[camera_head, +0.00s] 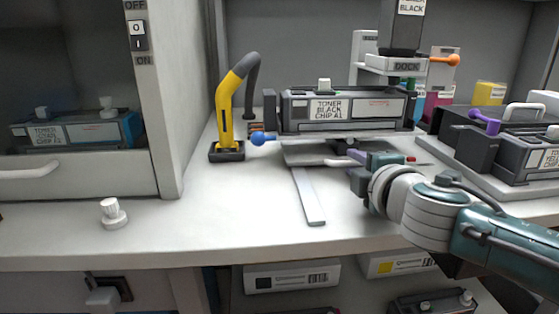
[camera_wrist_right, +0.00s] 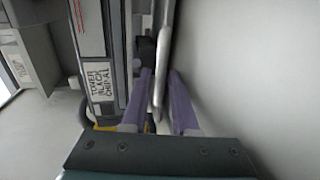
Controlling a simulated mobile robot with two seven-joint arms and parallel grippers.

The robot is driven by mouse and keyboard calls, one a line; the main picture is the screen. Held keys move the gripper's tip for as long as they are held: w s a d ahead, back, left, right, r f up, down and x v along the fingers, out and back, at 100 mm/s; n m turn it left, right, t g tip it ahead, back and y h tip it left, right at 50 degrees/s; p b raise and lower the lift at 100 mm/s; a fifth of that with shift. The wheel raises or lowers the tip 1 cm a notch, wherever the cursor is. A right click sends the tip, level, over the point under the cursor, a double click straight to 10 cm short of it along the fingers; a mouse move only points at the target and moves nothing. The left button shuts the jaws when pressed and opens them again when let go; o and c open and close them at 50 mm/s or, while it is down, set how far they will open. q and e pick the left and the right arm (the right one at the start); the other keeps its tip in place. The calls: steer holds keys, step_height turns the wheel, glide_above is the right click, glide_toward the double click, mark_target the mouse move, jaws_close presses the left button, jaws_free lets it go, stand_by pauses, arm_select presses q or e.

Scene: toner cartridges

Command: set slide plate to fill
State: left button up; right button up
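A black toner cartridge (camera_head: 335,110) labelled TONER BLACK CHIP A1 sits level in a stand at the back middle. A thin light plate edge (camera_head: 300,137) runs beneath it, with a blue ball knob (camera_head: 258,138) at its left end. I cannot tell for sure that this is the slide plate, and no fill mark is readable. My right gripper (camera_head: 338,161) is just below and in front of the cartridge, pointing left. In the right wrist view its purple fingers (camera_wrist_right: 160,98) are apart, either side of a thin light bar (camera_wrist_right: 158,85). Contact is unclear. My left gripper is out of view.
A yellow hose arm (camera_head: 229,107) stands left of the stand. A DOCK column (camera_head: 396,65) with an orange knob (camera_head: 453,60) rises behind. A grey unit with a purple knob (camera_head: 484,121) is at right. A grey strip (camera_head: 309,197) lies in front; bare bench surrounds it.

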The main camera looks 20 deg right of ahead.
steer(key=shift+s+a+r+p, duration=0.15)
steer(key=shift+s+r+p, duration=0.15)
steer(key=shift+s, duration=0.25)
steer(key=p+v, duration=0.2)
steer(key=v, duration=0.5)
steer(key=shift+s, duration=0.15)
steer(key=shift+v, duration=0.8)
